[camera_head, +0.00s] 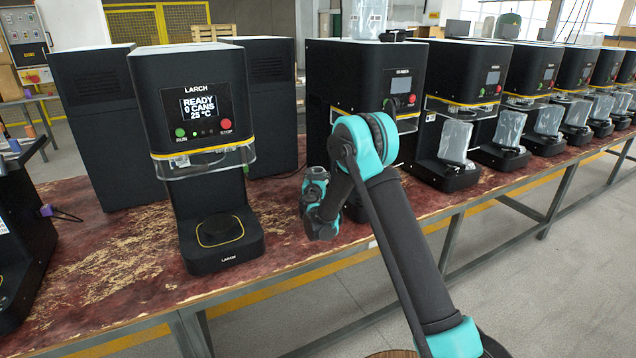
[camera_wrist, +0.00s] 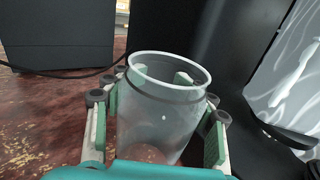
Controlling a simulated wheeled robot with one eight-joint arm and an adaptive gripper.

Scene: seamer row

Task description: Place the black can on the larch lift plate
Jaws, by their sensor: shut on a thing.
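The larch machine (camera_head: 190,110) stands at centre left in the head view, its screen reading "READY 0 CANS 25 °C". Its round black lift plate (camera_head: 220,228), ringed in yellow on the base, is bare. In the wrist view, my gripper (camera_wrist: 158,107) is shut on a can (camera_wrist: 155,125), with fingers on both sides. The can looks clear rather than black, with a dark band below its open rim. It is upright or slightly tilted. In the head view my wrist is right of the larch machine; the can and fingers are hidden there.
A second dark machine (camera_head: 365,75) stands behind my wrist, with a row of similar machines to the right, several with clear sheets. A dark machine (camera_head: 22,235) is at the left edge. The worn red bench top (camera_head: 110,255) is clear around the larch base.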

